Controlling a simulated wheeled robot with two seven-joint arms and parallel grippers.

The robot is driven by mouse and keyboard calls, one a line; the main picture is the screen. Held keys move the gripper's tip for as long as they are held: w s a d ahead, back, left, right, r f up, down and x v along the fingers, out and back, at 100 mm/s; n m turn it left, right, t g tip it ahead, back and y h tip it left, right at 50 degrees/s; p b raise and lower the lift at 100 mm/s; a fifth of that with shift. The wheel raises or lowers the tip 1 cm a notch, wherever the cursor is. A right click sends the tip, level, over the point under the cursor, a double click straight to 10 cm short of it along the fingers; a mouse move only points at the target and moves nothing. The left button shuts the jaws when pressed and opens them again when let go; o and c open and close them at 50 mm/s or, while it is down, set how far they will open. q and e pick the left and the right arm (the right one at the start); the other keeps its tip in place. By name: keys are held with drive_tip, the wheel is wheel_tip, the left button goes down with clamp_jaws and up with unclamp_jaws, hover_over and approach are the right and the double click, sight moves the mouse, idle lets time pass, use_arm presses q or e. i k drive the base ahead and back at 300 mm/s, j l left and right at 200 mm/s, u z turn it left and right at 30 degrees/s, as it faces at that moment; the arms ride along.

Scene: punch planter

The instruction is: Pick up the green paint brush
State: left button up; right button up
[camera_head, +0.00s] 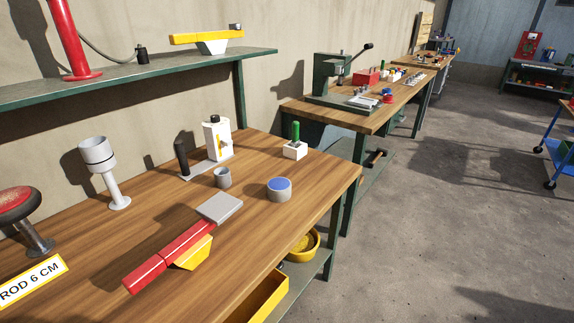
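A small green upright rod (296,131) stands in a white block (295,150) near the back right corner of the wooden workbench. It looks like the green paint brush's handle, but no bristles show and I cannot tell for sure. Its lower part is hidden in the block. Neither of my grippers is in view.
The workbench (100,252) also holds a red and yellow tool with a grey plate (221,208), a blue-topped grey cylinder (279,189), a grey cup (222,177), a white device (216,138) and a white lamp-like stand (101,163). Open floor (440,220) lies right.

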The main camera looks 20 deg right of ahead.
sight(295, 142)
drive_tip(key=i+l+u, duration=0.2)
drive_tip(key=l, duration=0.25)
drive_tip(key=i+l+u, duration=0.15)
drive_tip(key=l, duration=0.3)
drive_tip(key=l+u, duration=0.2)
drive_tip(key=l, duration=0.3)
drive_tip(key=i+l+u, duration=0.15)
drive_tip(key=l, duration=0.35)
